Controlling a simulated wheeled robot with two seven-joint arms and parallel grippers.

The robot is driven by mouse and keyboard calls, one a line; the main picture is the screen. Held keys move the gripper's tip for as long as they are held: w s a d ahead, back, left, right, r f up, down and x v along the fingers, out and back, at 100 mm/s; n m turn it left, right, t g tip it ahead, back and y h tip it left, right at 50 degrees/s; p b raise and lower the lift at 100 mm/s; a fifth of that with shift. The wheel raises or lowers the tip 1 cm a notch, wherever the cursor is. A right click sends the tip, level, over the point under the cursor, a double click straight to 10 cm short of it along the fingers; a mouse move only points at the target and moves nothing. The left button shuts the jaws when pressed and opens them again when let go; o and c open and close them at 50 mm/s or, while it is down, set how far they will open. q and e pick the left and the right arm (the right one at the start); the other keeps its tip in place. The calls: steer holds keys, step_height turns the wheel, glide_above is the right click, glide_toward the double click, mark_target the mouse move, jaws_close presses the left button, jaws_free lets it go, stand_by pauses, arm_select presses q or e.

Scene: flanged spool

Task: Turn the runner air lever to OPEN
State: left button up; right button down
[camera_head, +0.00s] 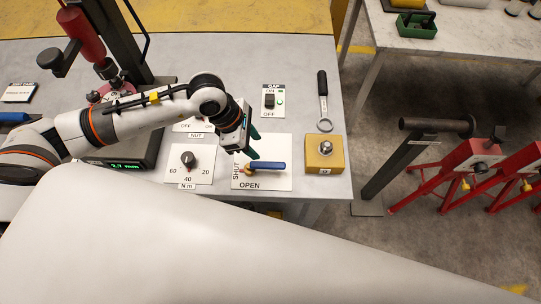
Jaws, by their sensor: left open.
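The lever has a blue handle (268,166) on a brass-coloured pivot. It is mounted on a white plate (276,183) on the grey bench. The handle points to the right in the head view. The plate reads SHUT along its left side and OPEN along its bottom edge. My left gripper (253,145) is open, its dark green fingers just above and behind the left part of the handle. Whether a finger touches the handle I cannot tell. My right gripper is not in view.
A torque dial (189,160) and a green-lit display (125,165) are left of the plate. A gap switch (270,101) is behind it. A yellow block (325,154) and a wrench (323,100) are right, near the bench's right edge. Red stands (470,165) are beyond.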

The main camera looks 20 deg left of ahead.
mark_target(273, 164)
arm_select(q)
steer(key=p+x, duration=0.3)
steer(key=x, duration=0.6)
steer(key=shift+d, duration=0.2)
steer(key=shift+d+f, duration=0.2)
steer(key=shift+f, duration=0.45)
steer(key=shift+c, duration=0.5)
steer(key=shift+w, duration=0.1)
jaws_close()
